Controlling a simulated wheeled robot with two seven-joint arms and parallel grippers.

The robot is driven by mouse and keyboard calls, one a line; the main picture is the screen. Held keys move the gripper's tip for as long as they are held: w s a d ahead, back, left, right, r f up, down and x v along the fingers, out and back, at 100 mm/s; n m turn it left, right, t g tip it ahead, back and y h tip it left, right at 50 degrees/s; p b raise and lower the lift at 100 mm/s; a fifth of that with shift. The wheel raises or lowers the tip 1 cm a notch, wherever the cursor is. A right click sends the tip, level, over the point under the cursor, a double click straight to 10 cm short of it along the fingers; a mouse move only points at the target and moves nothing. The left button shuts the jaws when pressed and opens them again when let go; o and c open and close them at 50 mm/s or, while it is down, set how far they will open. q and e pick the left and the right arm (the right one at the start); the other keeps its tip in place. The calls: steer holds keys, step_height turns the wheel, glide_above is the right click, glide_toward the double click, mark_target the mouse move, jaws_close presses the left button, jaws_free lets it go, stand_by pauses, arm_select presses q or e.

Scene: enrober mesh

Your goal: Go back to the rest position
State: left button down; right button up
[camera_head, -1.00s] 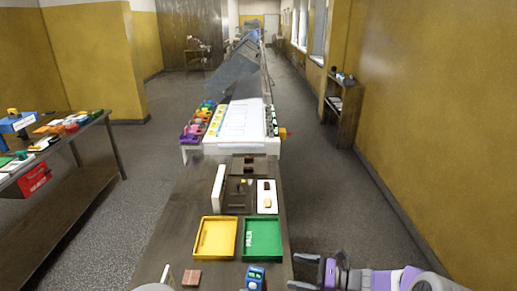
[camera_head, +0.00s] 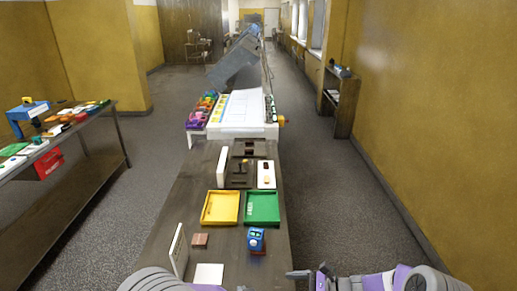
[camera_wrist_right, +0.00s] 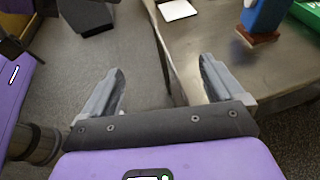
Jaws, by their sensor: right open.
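My right gripper (camera_head: 306,277) is at the bottom edge in the head view, just right of the table's near right side. In the right wrist view my right gripper (camera_wrist_right: 162,72) has its two fingers wide apart with nothing between them. The table edge and grey floor show behind the fingers. My left arm enters at the bottom left in the head view, in front of the table's near end. Its gripper (camera_head: 241,289) shows at most as a sliver at the bottom edge, and its fingers are cut off.
The long dark table (camera_head: 190,222) carries a yellow tray (camera_head: 204,220), a green tray (camera_head: 262,221), a blue device (camera_head: 256,238), a brown block (camera_head: 200,240), a white square (camera_head: 209,274) and an upright white panel (camera_head: 178,250). Clear floor lies right. A side table (camera_head: 85,180) stands left.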

arm_select(q)
steer(key=s+a+f+g+h, duration=0.1)
steer(key=a+f+g+h, duration=0.1)
steer(key=f, duration=0.5)
steer(key=s+a+f+g+h, duration=0.1)
steer(key=s+a+f+g, duration=0.1)
steer(key=f, duration=0.5)
steer(key=s+a+f+g+h, duration=0.1)
steer(key=s+f+g+h, duration=0.2)
steer(key=s+f, duration=0.35)
steer(key=s+f+g+h, duration=0.2)
steer(key=s+f+g, duration=0.2)
steer(key=s, duration=0.5)
arm_select(e)
steer(key=s+a+f+n+g+h, duration=0.15)
steer(key=s+f+n+h, duration=0.85)
steer(key=s+f+n, duration=1.1)
arm_select(q)
step_height(320, 180, down, 9)
steer(key=b, duration=1)
steer(key=shift+a+n+t, duration=0.15)
steer(key=shift+n+t, duration=0.15)
steer(key=shift+t, duration=0.1)
arm_select(e)
step_height(320, 180, down, 8)
steer(key=s+m, duration=0.1)
steer(key=m, duration=0.2)
steer(key=shift+s+d+g, duration=0.15)
steer(key=shift+d+g, duration=0.15)
steer(key=shift+g, duration=0.15)
